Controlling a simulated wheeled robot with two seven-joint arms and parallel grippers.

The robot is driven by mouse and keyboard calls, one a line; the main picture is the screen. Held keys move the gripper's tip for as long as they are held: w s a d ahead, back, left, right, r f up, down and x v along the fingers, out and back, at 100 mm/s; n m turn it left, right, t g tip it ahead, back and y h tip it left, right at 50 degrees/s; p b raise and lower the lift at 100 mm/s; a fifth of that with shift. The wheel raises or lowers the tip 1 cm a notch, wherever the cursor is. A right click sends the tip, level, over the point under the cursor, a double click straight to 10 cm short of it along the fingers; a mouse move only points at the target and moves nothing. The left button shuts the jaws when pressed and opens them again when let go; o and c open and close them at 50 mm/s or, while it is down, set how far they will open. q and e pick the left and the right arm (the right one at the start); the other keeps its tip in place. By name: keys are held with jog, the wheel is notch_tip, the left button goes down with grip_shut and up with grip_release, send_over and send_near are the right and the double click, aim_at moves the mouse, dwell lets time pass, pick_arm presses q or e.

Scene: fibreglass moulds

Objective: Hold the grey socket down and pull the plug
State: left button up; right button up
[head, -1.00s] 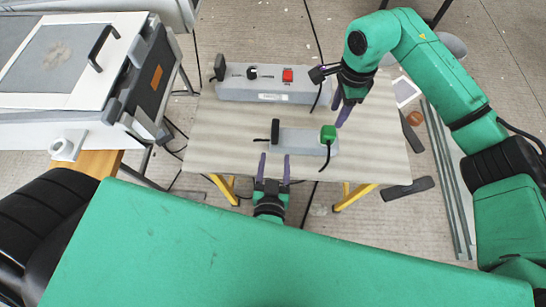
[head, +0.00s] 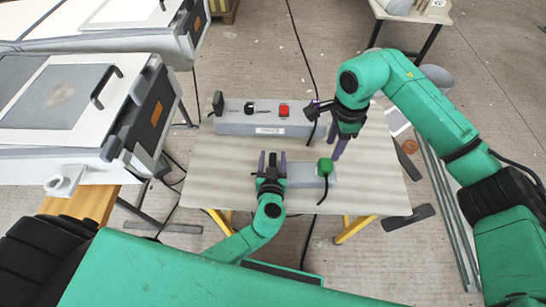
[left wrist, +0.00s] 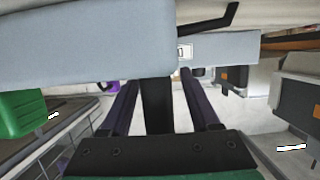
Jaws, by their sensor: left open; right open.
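The grey socket (head: 301,174), a small block, lies on the table's front half. A green plug (head: 325,167) stands at its right end with a black cord trailing forward. My left gripper (head: 272,158) is open at the socket's left end and hides that end in the head view. In the left wrist view, the socket (left wrist: 85,40) fills the upper left, with the green plug (left wrist: 20,112) at its side. A black upright piece (left wrist: 157,105) at the socket's end shows between the open fingers; contact is unclear. My right gripper (head: 336,143) is open and empty, above and behind the green plug.
A long grey box (head: 240,126) with a red switch (head: 284,111) stands on the table's back half. The pale tabletop (head: 375,185) is clear at the right. A mould bench (head: 60,150) with a black handle stands at the left.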

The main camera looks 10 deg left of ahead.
pick_arm(q)
grip_shut()
dwell(1.3)
